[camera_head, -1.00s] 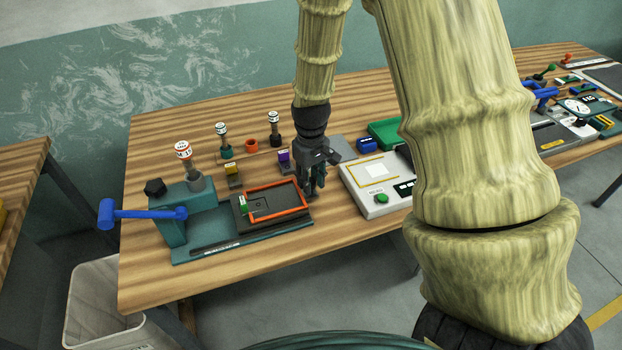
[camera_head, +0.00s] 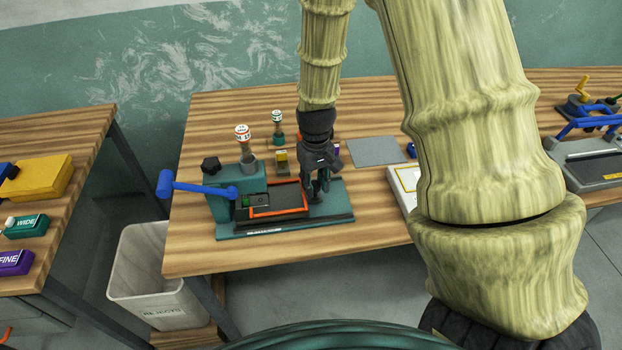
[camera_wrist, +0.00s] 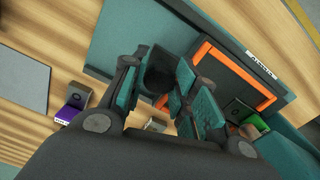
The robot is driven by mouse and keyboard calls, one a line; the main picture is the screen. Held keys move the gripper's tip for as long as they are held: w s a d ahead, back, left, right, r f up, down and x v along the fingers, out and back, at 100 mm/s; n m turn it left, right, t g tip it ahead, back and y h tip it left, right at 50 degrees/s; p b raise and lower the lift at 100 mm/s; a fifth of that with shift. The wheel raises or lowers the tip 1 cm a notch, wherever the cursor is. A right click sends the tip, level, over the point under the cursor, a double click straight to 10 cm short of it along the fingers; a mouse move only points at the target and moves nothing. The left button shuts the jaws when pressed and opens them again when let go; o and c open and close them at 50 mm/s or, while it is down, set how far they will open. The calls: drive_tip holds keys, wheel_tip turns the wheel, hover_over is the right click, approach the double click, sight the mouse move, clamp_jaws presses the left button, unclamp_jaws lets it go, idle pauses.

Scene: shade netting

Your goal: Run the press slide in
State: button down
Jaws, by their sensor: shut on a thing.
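The press has a teal body (camera_head: 235,182) and base plate (camera_head: 340,198), with a blue lever (camera_head: 200,188) reaching out to the left. Its dark slide (camera_head: 285,198), edged by an orange frame, lies on the base with its left end near the press body. The orange frame (camera_wrist: 235,70) also shows in the wrist view, with a green piece (camera_wrist: 236,110) by it. My gripper (camera_head: 318,192) is at the slide's right end, pointing down. It is shut on the slide's end; the fingers (camera_wrist: 182,92) hide the exact part held.
Red-and-white-topped (camera_head: 242,134) and teal-based (camera_head: 277,120) stamps and a yellow block (camera_head: 282,158) stand close behind the press. A grey pad (camera_head: 375,151) lies to the right. A rejects bin (camera_head: 150,262) stands on the floor at left.

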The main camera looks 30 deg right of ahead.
drive_tip(key=shift+w+a, duration=0.1)
drive_tip(key=shift+a, duration=0.05)
drive_tip(key=c, duration=1.1)
unclamp_jaws()
drive_tip(key=shift+w+a, duration=0.1)
drive_tip(key=shift+a, duration=0.05)
drive_tip(key=shift+d, duration=0.2)
wheel_tip(320, 180, up, 12)
drive_tip(key=shift+a, duration=0.1)
